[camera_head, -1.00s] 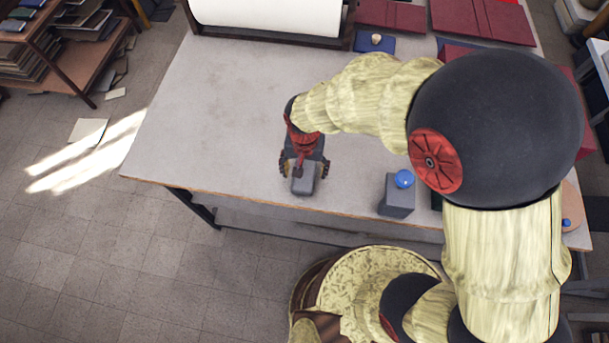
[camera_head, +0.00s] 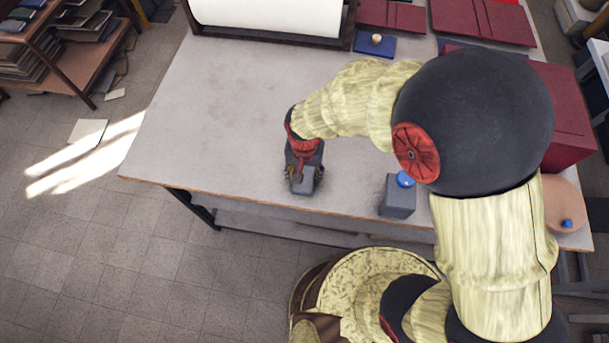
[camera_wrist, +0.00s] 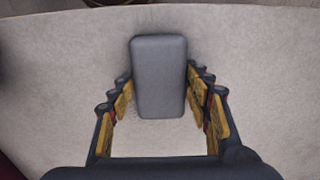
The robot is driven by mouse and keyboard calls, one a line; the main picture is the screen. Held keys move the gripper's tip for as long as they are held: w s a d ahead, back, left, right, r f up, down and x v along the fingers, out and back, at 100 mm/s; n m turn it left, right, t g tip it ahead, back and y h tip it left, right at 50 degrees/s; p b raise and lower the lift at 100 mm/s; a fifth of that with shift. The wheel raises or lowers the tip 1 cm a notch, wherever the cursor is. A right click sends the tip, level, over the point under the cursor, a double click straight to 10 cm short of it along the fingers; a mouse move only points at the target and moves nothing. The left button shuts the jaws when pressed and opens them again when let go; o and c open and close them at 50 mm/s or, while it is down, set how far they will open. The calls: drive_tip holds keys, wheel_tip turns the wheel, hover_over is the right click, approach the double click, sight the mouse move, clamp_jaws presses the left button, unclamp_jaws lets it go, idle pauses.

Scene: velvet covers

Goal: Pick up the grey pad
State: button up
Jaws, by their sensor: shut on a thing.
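The grey pad (camera_head: 304,188) is a small rounded block near the front edge of the table, at picture centre in the head view. In the wrist view the grey pad (camera_wrist: 159,90) stands lengthwise between the fingers. My gripper (camera_head: 304,177) is above it, pointing down, with a finger on each long side. In the wrist view my gripper (camera_wrist: 160,84) is shut on the pad, its fingertips against the sides. The pad's underside is hidden, and I cannot see any clear gap between it and the table.
A grey block (camera_head: 397,197) with a blue knob (camera_head: 405,179) stands right of the pad. Dark red covers (camera_head: 482,20) and a blue pad (camera_head: 375,45) lie at the back. A white roll (camera_head: 268,15) is at the back left. The left tabletop (camera_head: 215,110) is clear.

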sight(304, 170)
drive_tip(key=c, duration=0.4)
drive_tip(key=shift+r, duration=0.15)
drive_tip(key=shift+r, duration=0.25)
drive_tip(key=r, duration=0.3)
drive_tip(key=shift+s+a+r+p, duration=0.1)
drive_tip(key=shift+s+r+p, duration=0.2)
drive_tip(key=shift+s+p, duration=0.1)
drive_tip(key=s+r+p, duration=0.2)
drive_tip(key=s+r, duration=0.6)
drive_tip(key=s, duration=0.5)
drive_tip(key=shift+s+r, duration=0.15)
drive_tip(key=shift+r, duration=0.15)
